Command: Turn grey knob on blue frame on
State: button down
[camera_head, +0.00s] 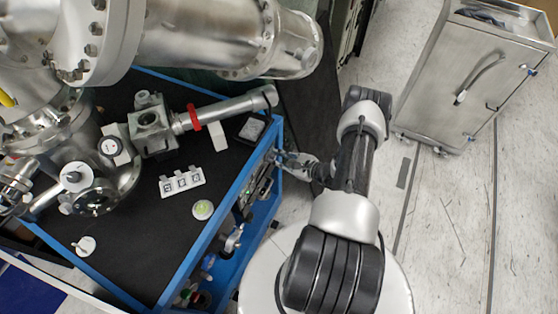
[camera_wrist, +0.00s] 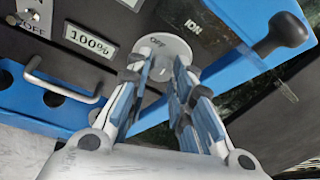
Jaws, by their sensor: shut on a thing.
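The blue frame (camera_head: 190,262) is the cart at left in the head view, and its blue panel (camera_wrist: 235,70) fills much of the wrist view. A round pale grey dial plate (camera_wrist: 165,44) with small lettering, seemingly "OFF", sits on the panel. My gripper (camera_wrist: 162,72) reaches the dial with its two fingers on either side of the grey knob at its middle and is shut on it. The fingers hide most of the knob, so its angle is hard to tell. In the head view my gripper (camera_head: 284,160) is at the cart's right side, and the knob is hidden.
Beside the dial in the wrist view are a "100%" display (camera_wrist: 90,41), a metal handle (camera_wrist: 62,82) and a black ball knob (camera_wrist: 283,32). Metal vacuum parts (camera_head: 150,125) stand on the cart.

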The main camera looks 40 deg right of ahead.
jog(key=m+y, duration=0.1)
jog(key=m, duration=0.1)
jog(key=m+g+y+b, duration=0.1)
jog(key=m+y, duration=0.1)
jog(key=m, duration=0.1)
jog(key=m+y, duration=0.1)
jog(key=m, duration=0.1)
jog(key=shift+w+d+g+y+b, duration=0.15)
jog(key=shift+d+g+y+b, duration=0.15)
jog(key=shift+d+g+y, duration=0.1)
jog(key=shift+m, duration=0.3)
dwell(0.3)
jog(key=c, duration=1.4)
grip_release()
jog(key=v, duration=1.2)
jog(key=shift+f, duration=0.1)
